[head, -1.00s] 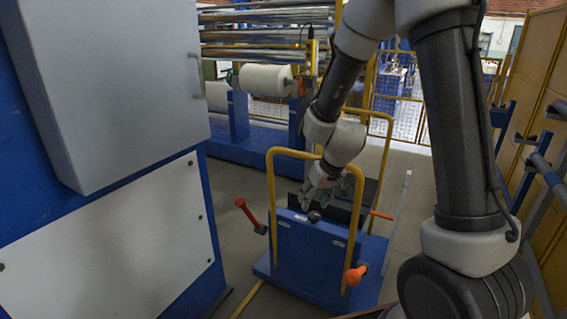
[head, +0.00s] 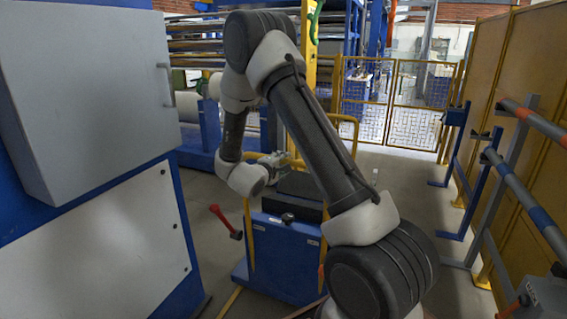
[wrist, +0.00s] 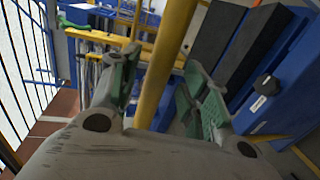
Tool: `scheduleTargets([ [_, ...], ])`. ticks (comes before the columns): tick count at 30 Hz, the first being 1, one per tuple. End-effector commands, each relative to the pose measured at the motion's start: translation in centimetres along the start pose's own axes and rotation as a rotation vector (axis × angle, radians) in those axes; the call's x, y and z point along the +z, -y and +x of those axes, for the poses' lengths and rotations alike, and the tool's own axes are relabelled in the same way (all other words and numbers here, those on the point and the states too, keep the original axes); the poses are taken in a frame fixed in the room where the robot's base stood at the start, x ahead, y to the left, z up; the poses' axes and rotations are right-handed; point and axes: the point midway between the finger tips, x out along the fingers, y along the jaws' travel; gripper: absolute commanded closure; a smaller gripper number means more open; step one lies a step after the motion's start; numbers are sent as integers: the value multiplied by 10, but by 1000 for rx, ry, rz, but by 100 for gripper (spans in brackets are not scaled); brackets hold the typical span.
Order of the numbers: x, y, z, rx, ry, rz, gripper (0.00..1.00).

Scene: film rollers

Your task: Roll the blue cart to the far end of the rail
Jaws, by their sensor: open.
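The blue cart (head: 285,262) stands on the floor in front of me, with a blue front panel, a black upper part and yellow tube handles. My arm covers part of its right side in the head view. My gripper (head: 272,160) is at the height of the handle tops, at the cart's left handle. In the wrist view its green-padded fingers (wrist: 165,78) are spread apart. A yellow handle bar (wrist: 163,70) runs through the gap between them. I cannot tell whether either finger touches it. The cart's blue panel with a black knob (wrist: 266,86) shows at the right.
A grey and blue cabinet (head: 95,110) fills the left side. A red-handled lever (head: 224,220) is left of the cart. Yellow panels (head: 500,90) and blue stands with bars (head: 455,165) line the right. Mesh gates (head: 395,100) close the back; bare floor lies before them.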

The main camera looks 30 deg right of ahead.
Motion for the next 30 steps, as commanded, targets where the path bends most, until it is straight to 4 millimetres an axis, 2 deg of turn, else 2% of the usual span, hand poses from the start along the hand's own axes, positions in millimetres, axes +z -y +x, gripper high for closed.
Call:
scheduleTargets([
  [1, 1, 0, 9, -1, 3, 1, 54],
  [6, 0, 0, 28, 0, 1, 2, 54],
  [16, 0, 0, 32, -1, -2, 1, 54],
  [21, 0, 0, 32, -1, -1, 2, 85],
  [24, 0, 0, 32, -1, -1, 2, 100],
  [30, 0, 0, 32, -1, -1, 2, 100],
])
